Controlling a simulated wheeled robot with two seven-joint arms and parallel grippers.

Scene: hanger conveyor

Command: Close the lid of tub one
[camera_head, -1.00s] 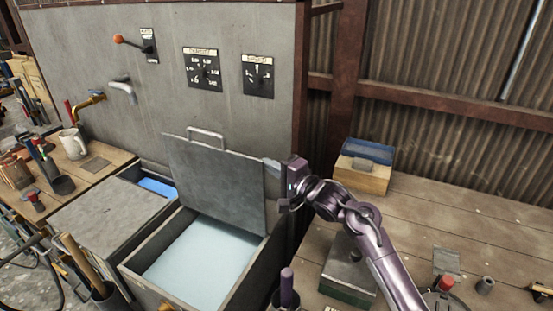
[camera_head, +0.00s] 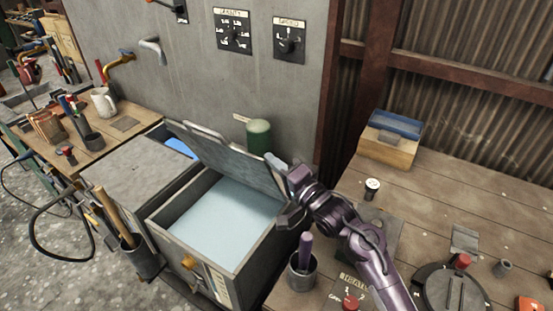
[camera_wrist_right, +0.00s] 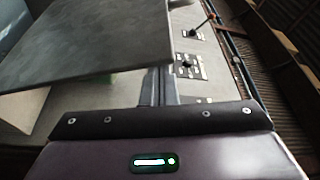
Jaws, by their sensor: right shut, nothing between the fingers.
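An open grey metal tub (camera_head: 167,222) holds pale blue liquid. I cannot read a number on the tub. My right gripper (camera_head: 275,168) is shut and empty at the lid's right edge, on its outer side; I cannot tell if they touch. In the right wrist view the lid (camera_wrist_right: 95,45) fills the upper left, beside the shut fingers (camera_wrist_right: 162,88). My left gripper is not in view.
A green cylinder (camera_head: 258,137) stands behind the lid. A cup with a purple handle (camera_head: 302,272) stands on the wooden bench at the right. A panel with dials (camera_head: 234,32) rises behind.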

